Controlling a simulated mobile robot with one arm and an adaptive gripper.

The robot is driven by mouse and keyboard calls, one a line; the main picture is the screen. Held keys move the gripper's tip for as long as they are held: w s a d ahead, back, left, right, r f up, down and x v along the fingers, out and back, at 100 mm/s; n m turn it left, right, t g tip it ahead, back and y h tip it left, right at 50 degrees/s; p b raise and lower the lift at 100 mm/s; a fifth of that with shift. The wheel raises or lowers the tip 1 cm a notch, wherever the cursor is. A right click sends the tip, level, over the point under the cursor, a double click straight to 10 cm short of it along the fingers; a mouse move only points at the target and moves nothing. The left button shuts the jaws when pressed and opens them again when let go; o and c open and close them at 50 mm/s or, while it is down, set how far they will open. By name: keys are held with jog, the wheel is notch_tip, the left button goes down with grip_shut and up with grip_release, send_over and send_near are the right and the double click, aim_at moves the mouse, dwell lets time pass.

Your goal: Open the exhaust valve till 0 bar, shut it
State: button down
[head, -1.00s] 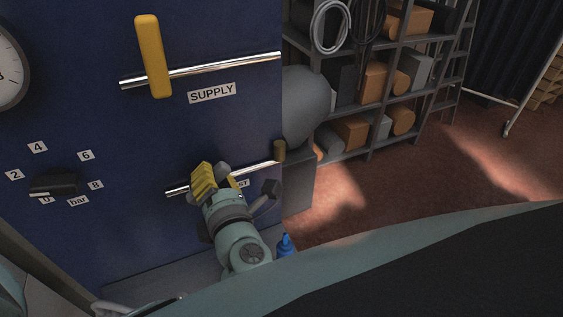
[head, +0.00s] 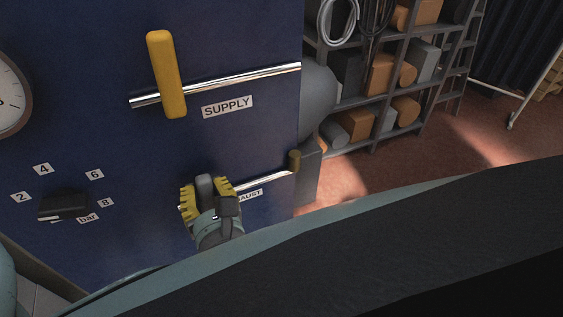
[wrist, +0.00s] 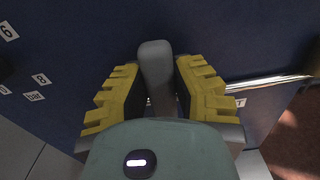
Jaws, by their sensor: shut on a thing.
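The grey exhaust valve lever (head: 204,185) sits at the left part of the lower pipe (head: 263,184), near the partly covered EXHAUST label (head: 249,195). My gripper (head: 208,193) with yellow toothed fingers is shut on this lever. In the wrist view the lever (wrist: 155,62) stands between the two fingers of my gripper (wrist: 160,85), its rounded top showing past them. The lever's base and the pipe's left part are mostly hidden by the gripper. A gauge (head: 8,95) is cut off at the left edge, so its needle cannot be read.
A yellow handle (head: 166,75) stands across the upper pipe (head: 240,79), above the SUPPLY label (head: 228,106). A black knob (head: 63,206) sits amid number labels and "bar". Shelves (head: 375,90) with boxes stand right of the blue panel (head: 100,130). My own arm covers the lower right.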

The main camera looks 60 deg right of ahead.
jog(key=shift+w+a+n, duration=0.15)
jog(key=shift+a+n, duration=0.05)
jog(key=shift+n, duration=0.3)
jog(key=c, duration=0.7)
grip_release()
jog(key=shift+c, duration=0.2)
jog(key=shift+v, duration=0.8)
jog(key=v, duration=1)
jog(key=shift+a, duration=0.2)
